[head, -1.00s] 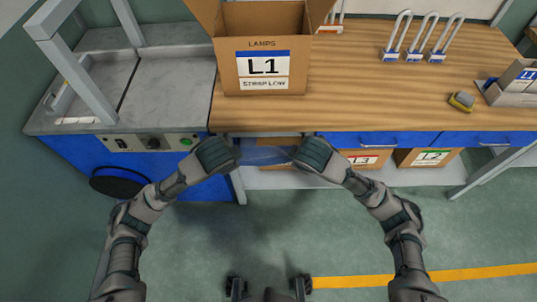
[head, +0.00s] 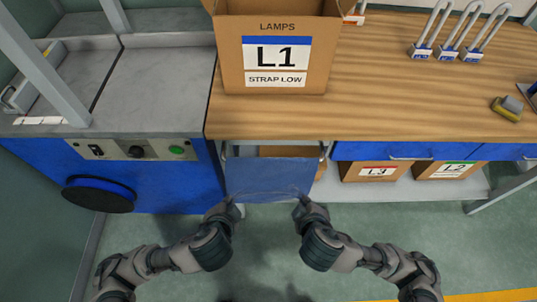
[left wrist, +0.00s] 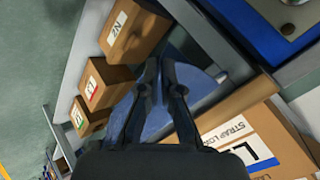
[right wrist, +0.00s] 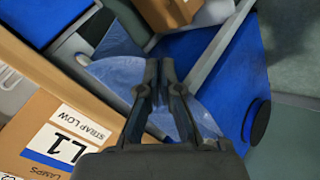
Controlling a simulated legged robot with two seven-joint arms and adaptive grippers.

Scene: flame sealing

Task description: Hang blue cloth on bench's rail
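The blue cloth (head: 272,180) is a flat, slightly see-through sheet at the open bay of the bench front. Its straight top edge lies along the rail (head: 324,152), and the sheet hangs below it. Whether cloth also hangs behind the rail is hidden. My left gripper (head: 233,209) is at the lower left corner of the cloth and my right gripper (head: 302,206) at the lower right. In the left wrist view (left wrist: 160,68) and the right wrist view (right wrist: 159,68) the fingertips are almost together, with cloth fanning out from them on both sides.
A carton marked L1 (head: 276,52) stands on the wooden bench top (head: 380,75). Cartons L3 (head: 377,172) and L2 (head: 447,171) sit on the lower shelf. A blue machine with a round black disc (head: 98,195) is left of the bay. The floor in front is clear.

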